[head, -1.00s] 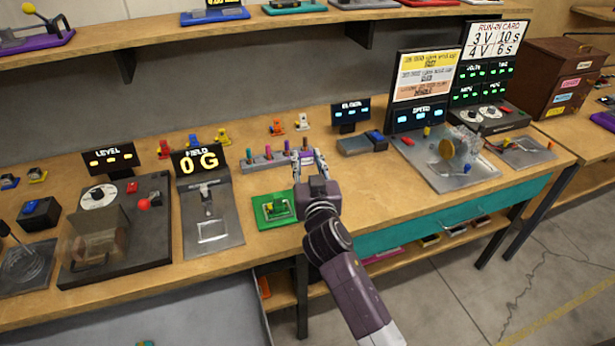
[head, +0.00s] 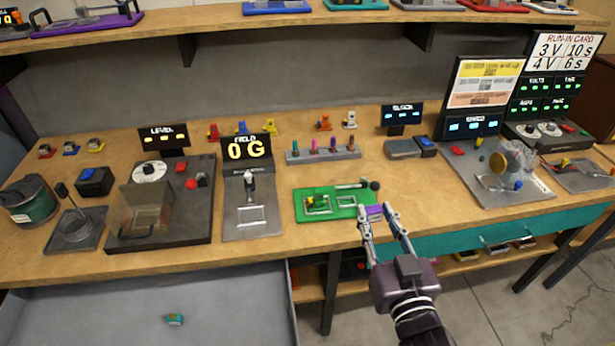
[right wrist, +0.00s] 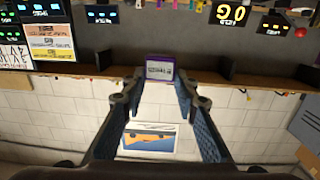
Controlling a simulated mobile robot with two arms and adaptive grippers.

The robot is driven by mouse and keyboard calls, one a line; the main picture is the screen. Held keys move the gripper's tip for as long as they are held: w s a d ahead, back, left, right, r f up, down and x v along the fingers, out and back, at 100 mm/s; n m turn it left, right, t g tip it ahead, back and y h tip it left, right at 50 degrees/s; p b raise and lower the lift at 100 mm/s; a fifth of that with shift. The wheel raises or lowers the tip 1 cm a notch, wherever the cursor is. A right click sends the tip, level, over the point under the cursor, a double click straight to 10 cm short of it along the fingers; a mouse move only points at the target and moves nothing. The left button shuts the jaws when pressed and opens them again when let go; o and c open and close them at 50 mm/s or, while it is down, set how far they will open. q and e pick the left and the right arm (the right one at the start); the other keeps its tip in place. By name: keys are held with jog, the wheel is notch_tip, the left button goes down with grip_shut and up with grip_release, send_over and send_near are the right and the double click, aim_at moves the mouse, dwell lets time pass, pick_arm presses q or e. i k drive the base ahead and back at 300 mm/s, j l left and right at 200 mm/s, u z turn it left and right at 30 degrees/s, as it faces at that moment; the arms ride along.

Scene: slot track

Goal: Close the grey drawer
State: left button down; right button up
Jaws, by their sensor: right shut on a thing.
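The grey drawer (head: 225,304) stands open below the bench's front edge at the lower left of the head view. A small teal and orange item (head: 174,319) lies inside it. My right gripper (head: 382,212) is to the right of the drawer and above it, by the bench's front edge. It is shut on a small purple block (head: 374,210). In the right wrist view the purple block (right wrist: 159,68) with a white label sits between the fingertips. My left gripper is not in view.
A green board (head: 345,212) with a black-knobbed lever lies behind the gripper. A teal drawer front (head: 480,236) is under the bench at the right. A grey rail with coloured pegs (head: 322,152) and several devices stand on the bench.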

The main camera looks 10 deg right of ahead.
aim_at(138, 320)
jog(key=u, duration=1.8)
jog(key=j, duration=0.1)
